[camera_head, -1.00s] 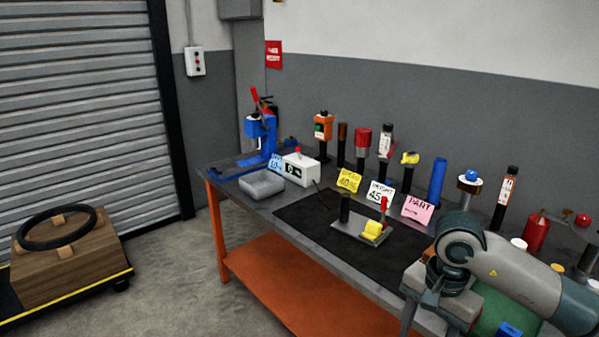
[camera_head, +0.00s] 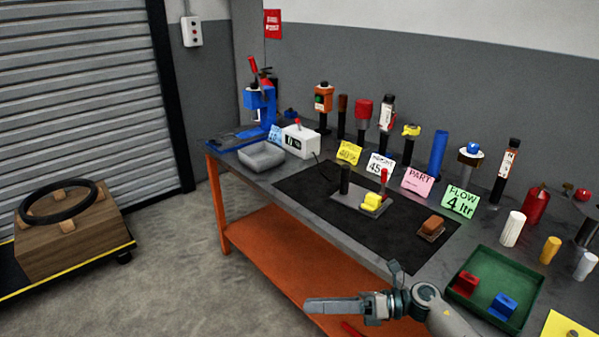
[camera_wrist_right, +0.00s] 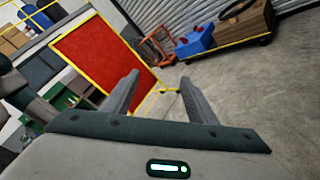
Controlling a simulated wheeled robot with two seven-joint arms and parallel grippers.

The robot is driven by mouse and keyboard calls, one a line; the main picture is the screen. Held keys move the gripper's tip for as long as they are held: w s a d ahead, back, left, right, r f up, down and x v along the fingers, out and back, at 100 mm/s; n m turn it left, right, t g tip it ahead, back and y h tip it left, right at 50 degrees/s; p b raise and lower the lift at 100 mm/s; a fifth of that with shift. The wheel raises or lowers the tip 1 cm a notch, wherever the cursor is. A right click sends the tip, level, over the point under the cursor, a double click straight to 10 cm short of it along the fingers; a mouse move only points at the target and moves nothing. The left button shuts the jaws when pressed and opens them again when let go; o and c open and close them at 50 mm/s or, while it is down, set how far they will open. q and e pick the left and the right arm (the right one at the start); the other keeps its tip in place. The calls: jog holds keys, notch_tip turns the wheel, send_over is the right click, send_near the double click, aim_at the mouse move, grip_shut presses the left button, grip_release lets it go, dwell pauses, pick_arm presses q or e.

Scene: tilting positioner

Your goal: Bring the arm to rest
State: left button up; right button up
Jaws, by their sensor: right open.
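My right arm comes in at the bottom right of the head view. Its right gripper (camera_head: 315,306) points left, in front of the bench's front edge and apart from the bench objects. In the right wrist view its two fingers (camera_wrist_right: 160,92) stand apart with nothing between them, only floor and far background behind. My left gripper is in neither view now.
A wooden box (camera_head: 70,240) stands left; floor between is clear.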

jog(key=w+d+f+m+t+h, duration=0.2)
jog(key=w+d+f+m+t, duration=0.15)
jog(key=f+m+t, duration=0.4)
jog(key=w+d+f+m+t+h, duration=0.2)
jog(key=d+f+m+t, duration=0.2)
jog(key=f+m, duration=0.6)
jog(key=s+d+f+m+h, duration=0.3)
jog(key=f+m, duration=0.1)
jog(key=f, duration=0.3)
jog(key=s+d+f+m+h, duration=0.2)
jog(key=s+d+f+m, duration=0.15)
jog(key=f, duration=0.25)
jog(key=s+d+f+m+h, duration=0.2)
jog(key=f+m+h, duration=0.15)
jog(key=f, duration=0.35)
jog(key=s+d+f+m+g+h, duration=0.2)
jog(key=s+d+f+m, duration=0.15)
jog(key=s+f, duration=0.65)
jog(key=s+d+f+m+g+h, duration=0.2)
jog(key=s+f+m+g, duration=0.15)
jog(key=s+f, duration=0.65)
jog(key=s+f+m+g, duration=0.2)
jog(key=s+m, duration=0.1)
jog(key=s, duration=1.1)
jog(key=s+f+m+g, duration=0.2)
jog(key=s+m+g, duration=0.1)
jog(key=s, duration=1.1)
jog(key=shift+s+a+f+g+h, duration=0.15)
jog(key=shift+f+g+h, duration=0.15)
jog(key=shift+h, duration=0.05)
